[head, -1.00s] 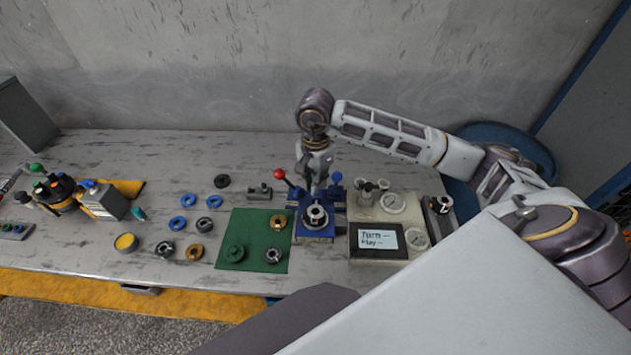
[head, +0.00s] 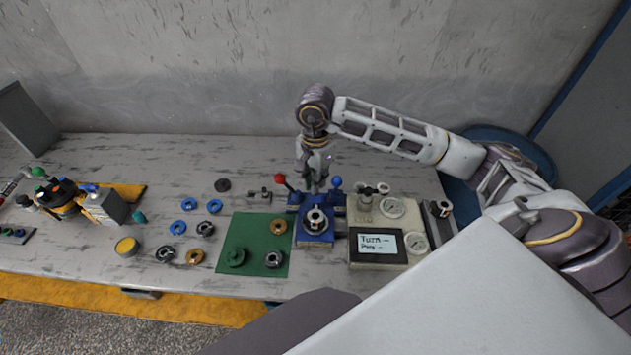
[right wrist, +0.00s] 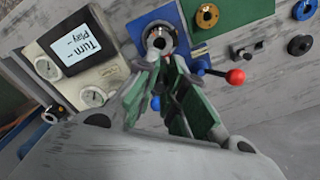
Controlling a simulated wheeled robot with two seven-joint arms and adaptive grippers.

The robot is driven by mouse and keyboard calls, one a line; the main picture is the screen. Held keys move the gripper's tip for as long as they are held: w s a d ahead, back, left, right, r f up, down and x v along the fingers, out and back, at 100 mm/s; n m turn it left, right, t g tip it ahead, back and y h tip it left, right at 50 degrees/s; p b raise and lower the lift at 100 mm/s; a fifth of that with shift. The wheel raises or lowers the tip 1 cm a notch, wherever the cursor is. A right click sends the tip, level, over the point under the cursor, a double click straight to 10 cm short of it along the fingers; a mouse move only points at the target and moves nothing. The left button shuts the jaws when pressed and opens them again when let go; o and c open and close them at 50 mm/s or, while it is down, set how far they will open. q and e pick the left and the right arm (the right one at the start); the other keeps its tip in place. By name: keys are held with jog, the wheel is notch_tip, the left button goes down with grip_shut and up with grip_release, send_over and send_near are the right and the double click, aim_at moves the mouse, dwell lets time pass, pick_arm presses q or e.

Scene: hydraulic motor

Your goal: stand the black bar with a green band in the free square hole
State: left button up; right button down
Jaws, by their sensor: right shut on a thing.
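My right gripper (head: 315,188) points down over the back of the blue block (head: 314,239), between a red-knobbed lever (head: 281,178) and a blue-knobbed lever (head: 337,182). Its green-padded fingers show in the right wrist view (right wrist: 172,98). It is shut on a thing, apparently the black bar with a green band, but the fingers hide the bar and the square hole. A round metal part (head: 316,220) sits on the front of the block, and also shows in the right wrist view (right wrist: 158,41). My left gripper is not in view.
A green mat (head: 255,233) with several rings lies left of the block. A beige gauge box (head: 388,208) with a sign (head: 378,245) stands close on the right.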

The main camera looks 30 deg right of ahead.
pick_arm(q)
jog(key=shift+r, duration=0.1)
pick_arm(e)
jog(key=shift+r, duration=0.45)
jog(key=shift+f, duration=0.15)
